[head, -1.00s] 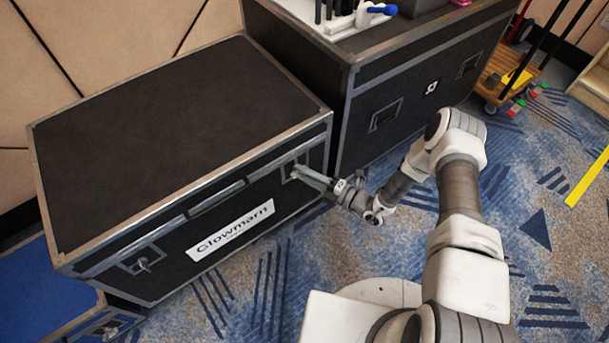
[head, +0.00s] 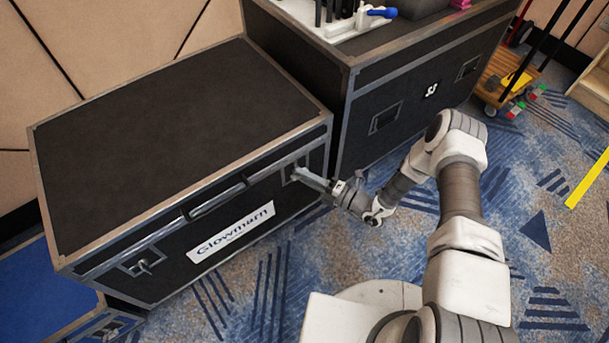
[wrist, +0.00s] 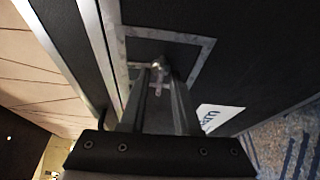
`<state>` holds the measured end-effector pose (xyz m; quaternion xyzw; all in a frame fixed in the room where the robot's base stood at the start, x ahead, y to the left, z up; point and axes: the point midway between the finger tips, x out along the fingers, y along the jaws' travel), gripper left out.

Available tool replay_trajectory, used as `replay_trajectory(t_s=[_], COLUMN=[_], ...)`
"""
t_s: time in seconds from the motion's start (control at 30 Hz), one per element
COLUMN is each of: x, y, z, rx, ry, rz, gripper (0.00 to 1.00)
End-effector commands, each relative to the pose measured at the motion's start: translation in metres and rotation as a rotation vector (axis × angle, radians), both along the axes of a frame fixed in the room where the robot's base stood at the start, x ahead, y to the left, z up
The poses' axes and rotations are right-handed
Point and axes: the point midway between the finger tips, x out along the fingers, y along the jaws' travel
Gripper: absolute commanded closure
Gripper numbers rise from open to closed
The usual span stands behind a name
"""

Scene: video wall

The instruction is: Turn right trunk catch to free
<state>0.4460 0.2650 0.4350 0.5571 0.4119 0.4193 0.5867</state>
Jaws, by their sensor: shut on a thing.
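The black trunk (head: 170,135) with metal edging stands closed at the left, with a white Glowmarn label (head: 230,232) on its front. Its right catch sits in a metal recess on the front. In the wrist view the catch (wrist: 158,72) is a small metal piece between the two finger ends, and the recess plate frames it. My gripper (head: 299,173) reaches the catch from the right and is shut on it; it also shows in the wrist view (wrist: 157,84). In the head view the fingers mostly hide the catch, so its exact angle is unclear. The left catch (head: 145,266) is uncovered.
A front handle (head: 216,198) lies between the catches. A taller black case (head: 410,90) stands close on the right, with tools on top. A blue-topped case (head: 45,300) is at lower left. Carpet (head: 270,290) lies open in front of the trunk.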

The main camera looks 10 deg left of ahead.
Motion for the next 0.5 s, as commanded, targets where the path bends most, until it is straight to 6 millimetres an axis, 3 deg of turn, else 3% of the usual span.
replay_trajectory(t_s=[0.5], x=[-0.0011], y=[-0.0008], z=[0.0076], rx=[-0.258], ry=[-0.300], rz=[-0.001], gripper=[1.00])
